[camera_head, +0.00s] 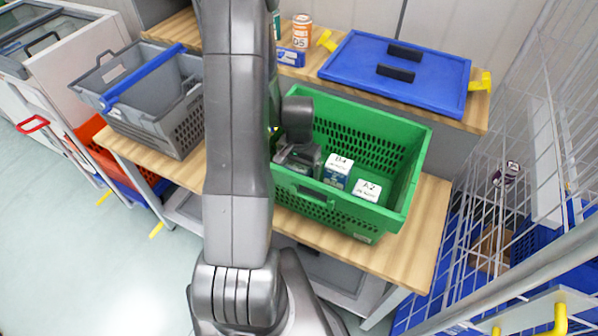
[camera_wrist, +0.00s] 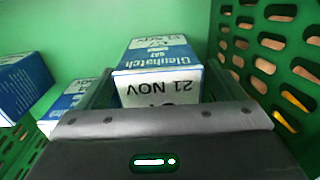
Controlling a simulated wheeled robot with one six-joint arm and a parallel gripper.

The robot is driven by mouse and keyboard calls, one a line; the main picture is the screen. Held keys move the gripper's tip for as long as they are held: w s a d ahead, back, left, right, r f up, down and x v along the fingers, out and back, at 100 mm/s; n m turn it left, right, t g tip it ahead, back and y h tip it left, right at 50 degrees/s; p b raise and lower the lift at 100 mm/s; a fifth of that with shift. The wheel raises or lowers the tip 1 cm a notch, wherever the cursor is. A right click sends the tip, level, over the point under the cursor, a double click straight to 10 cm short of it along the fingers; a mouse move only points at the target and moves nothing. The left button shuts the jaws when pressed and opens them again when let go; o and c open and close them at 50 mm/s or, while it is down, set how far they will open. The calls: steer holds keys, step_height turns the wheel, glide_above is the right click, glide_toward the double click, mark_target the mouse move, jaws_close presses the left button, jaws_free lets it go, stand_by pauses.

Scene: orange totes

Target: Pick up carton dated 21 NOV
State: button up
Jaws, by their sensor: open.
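The carton dated 21 NOV (camera_wrist: 160,72) is white and blue, with "Glenhatch" on its blue side. In the wrist view it stands at centre, its lettering upside down, just beyond the dark body of my gripper (camera_wrist: 155,92). My gripper's fingers lie on either side of the carton's near end; I cannot tell whether they touch it. In the head view my gripper (camera_head: 299,160) is down inside the green crate (camera_head: 398,212), at its left part. There the gripper and arm seem to hide the dated carton. The jaws are open.
Two more blue and white cartons (camera_head: 337,171) and (camera_head: 367,190) stand in the crate, right of my gripper. The crate's perforated walls are close around. A grey crate (camera_head: 150,95) stands left, a blue lid (camera_head: 400,72) behind, and a wire cage right.

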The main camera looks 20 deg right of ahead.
steer(key=c, duration=1.2)
steer(key=shift+r, duration=0.1)
steer(key=shift+c, duration=0.2)
